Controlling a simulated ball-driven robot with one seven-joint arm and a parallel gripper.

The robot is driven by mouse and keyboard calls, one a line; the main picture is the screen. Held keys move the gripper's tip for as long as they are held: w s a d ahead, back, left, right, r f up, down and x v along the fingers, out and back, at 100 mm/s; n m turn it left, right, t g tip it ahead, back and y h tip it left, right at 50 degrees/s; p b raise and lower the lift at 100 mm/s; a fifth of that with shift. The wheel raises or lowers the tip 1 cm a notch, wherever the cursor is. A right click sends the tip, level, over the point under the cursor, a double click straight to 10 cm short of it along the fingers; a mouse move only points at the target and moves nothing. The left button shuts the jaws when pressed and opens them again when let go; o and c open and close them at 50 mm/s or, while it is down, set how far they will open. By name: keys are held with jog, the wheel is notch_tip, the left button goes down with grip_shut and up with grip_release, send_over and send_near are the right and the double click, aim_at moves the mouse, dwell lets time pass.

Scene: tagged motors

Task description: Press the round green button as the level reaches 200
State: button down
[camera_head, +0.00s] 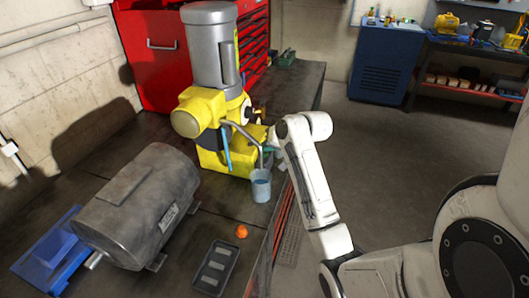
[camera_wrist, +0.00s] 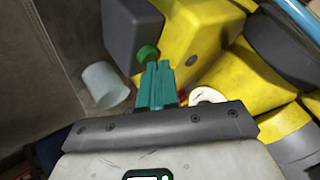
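The yellow machine (camera_head: 215,105) with a grey cylinder stands on the dark bench. Its round green button (camera_wrist: 147,53) sits on a dark grey block in the wrist view. My gripper (camera_wrist: 159,66) has its teal fingers together, with the tips right beside the button; I cannot tell whether they touch it. In the head view my gripper (camera_head: 269,149) is at the machine's right side, and the button is not discernible there. A translucent cup (camera_head: 261,190) stands below the bent spout, with bluish liquid inside. It also shows in the wrist view (camera_wrist: 106,86). No level marks are readable.
A large grey motor (camera_head: 140,205) lies on the bench at left, by a blue stand (camera_head: 50,255). A black tray (camera_head: 215,268) and an orange ball (camera_head: 241,231) are in front of the cup. A red tool cabinet (camera_head: 150,50) stands behind. The floor at right is open.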

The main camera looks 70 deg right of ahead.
aim_at(266, 154)
jog(key=shift+w+a+f, duration=0.1)
jog(key=shift+a+f, duration=0.05)
jog(key=shift+f, duration=0.35)
jog(key=shift+w+r+p, duration=0.1)
jog(key=shift+r+p, duration=1.15)
jog(key=shift+r, duration=0.1)
jog(key=shift+r, duration=0.1)
notch_tip(266, 154, up, 3)
jog(key=p, duration=0.3)
jog(key=shift+r, duration=0.9)
